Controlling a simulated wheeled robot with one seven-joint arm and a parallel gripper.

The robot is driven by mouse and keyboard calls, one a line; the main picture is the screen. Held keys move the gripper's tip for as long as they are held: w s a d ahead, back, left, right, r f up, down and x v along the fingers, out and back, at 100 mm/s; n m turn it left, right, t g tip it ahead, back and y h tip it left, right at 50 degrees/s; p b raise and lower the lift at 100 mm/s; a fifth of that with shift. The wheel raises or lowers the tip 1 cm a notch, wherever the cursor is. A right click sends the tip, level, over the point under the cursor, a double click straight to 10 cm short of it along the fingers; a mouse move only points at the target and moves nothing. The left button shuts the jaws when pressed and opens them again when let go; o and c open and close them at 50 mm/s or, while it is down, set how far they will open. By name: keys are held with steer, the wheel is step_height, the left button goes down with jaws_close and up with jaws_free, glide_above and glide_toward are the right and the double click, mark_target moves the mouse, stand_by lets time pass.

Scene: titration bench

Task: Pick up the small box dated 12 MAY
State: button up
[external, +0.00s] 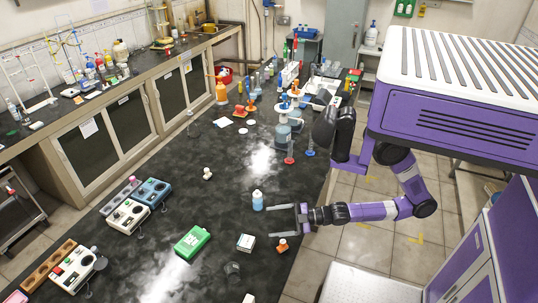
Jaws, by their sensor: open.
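A small white box with a dark blue side (245,243) lies on the black bench top, below and left of my gripper. A second small pale box (248,298) is cut off by the bottom edge of the picture. I cannot read a date on either, so I cannot tell which is dated 12 MAY. My gripper (270,221) is open and empty, its two fingers pointing left over the bench near its right edge. It is apart from both boxes.
A blue bottle with a white cap (257,201) stands just left of the fingertips. A small orange-capped bottle (282,246) is below the gripper. A green box (192,242) lies further left. Meters (127,217) stand at left; glassware stands on the far bench (257,157).

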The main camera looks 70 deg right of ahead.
steer(key=w+a+r+n+g, duration=0.1)
steer(key=w+a+n, duration=0.3)
steer(key=a+n, duration=0.3)
steer(key=n+h+p, duration=0.2)
steer(key=n+h, duration=0.4)
steer(key=n, duration=1)
glide_above(246, 240)
steer(key=f, duration=0.3)
steer(key=shift+s+a+g, duration=0.2)
steer(key=shift+s+g, duration=0.1)
steer(key=shift+d+f+n+h, duration=0.15)
steer(key=shift+f+n+h, duration=0.1)
steer(key=shift+n+h, duration=0.05)
step_height(246, 240, down, 4)
steer(key=shift+f+b, duration=0.1)
steer(key=shift+b, duration=0.2)
step_height(246, 240, down, 3)
steer(key=shift+r, duration=0.1)
steer(key=shift+x, duration=1.4)
steer(key=shift+r, duration=0.1)
